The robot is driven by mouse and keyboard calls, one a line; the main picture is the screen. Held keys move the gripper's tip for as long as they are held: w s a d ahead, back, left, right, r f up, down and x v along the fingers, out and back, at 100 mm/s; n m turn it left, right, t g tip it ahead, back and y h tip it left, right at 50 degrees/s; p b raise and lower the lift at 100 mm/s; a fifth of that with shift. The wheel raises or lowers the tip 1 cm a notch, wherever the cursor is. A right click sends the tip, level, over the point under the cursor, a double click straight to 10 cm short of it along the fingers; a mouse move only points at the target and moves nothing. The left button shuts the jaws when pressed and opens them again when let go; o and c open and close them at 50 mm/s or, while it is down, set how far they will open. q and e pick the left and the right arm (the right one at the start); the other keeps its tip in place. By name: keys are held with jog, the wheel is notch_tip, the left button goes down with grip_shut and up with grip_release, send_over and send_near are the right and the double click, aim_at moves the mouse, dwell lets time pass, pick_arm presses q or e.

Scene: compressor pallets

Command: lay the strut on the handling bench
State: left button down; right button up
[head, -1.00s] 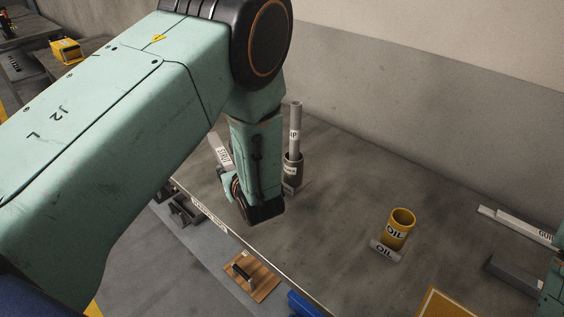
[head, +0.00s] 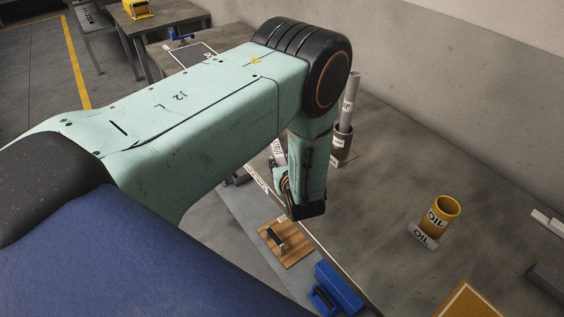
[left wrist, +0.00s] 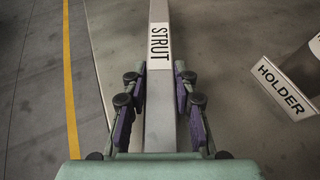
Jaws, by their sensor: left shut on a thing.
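The strut (left wrist: 159,100) is a long grey bar with a white STRUT label. In the left wrist view it lies between the purple finger pads of my left gripper (left wrist: 160,68), which is shut on it. In the head view part of the strut (head: 278,152) shows behind my left gripper (head: 281,180), near the front edge of a grey bench (head: 385,160). A label on that bench's edge is too small to read. A further bench stands back left, with a dark marked mat (head: 194,54). I cannot tell which is the handling bench. My right gripper is out of view.
A grey holder (head: 342,144) with an upright pipe (head: 349,100) stands near the wall. A yellow OIL cup (head: 442,212) stands right of my gripper. A wooden board with a handle (head: 287,243) and a blue object (head: 340,289) lie below the front edge.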

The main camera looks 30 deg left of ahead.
pick_arm(q)
jog(key=shift+w+a+f, duration=0.15)
jog(key=shift+w+f, duration=0.05)
jog(key=c, duration=1.4)
grip_release()
jog(key=shift+s+d+r, duration=0.15)
jog(key=shift+d, duration=0.2)
jog(key=shift+o, duration=1.3)
jog(key=shift+s+d+r, duration=0.15)
jog(key=shift+d+r, duration=0.1)
jog(key=shift+o, duration=0.4)
jog(key=shift+w+a+f, duration=0.2)
jog(key=shift+a+f, duration=0.1)
jog(key=shift+a, duration=0.15)
jog(key=shift+s+d+r, duration=0.15)
jog(key=shift+d+r, duration=0.05)
jog(key=shift+d, duration=0.15)
jog(key=p+v, duration=0.6)
jog(key=v, duration=0.4)
jog(key=shift+r+p, duration=0.15)
jog(key=shift+p, duration=0.15)
jog(key=shift+s+d+r+p, duration=0.15)
jog(key=shift+s+d+p, duration=0.2)
jog(key=shift+p, duration=0.25)
jog(key=shift+s+p, duration=0.15)
jog(key=shift+p, duration=0.15)
jog(key=shift+d, duration=0.15)
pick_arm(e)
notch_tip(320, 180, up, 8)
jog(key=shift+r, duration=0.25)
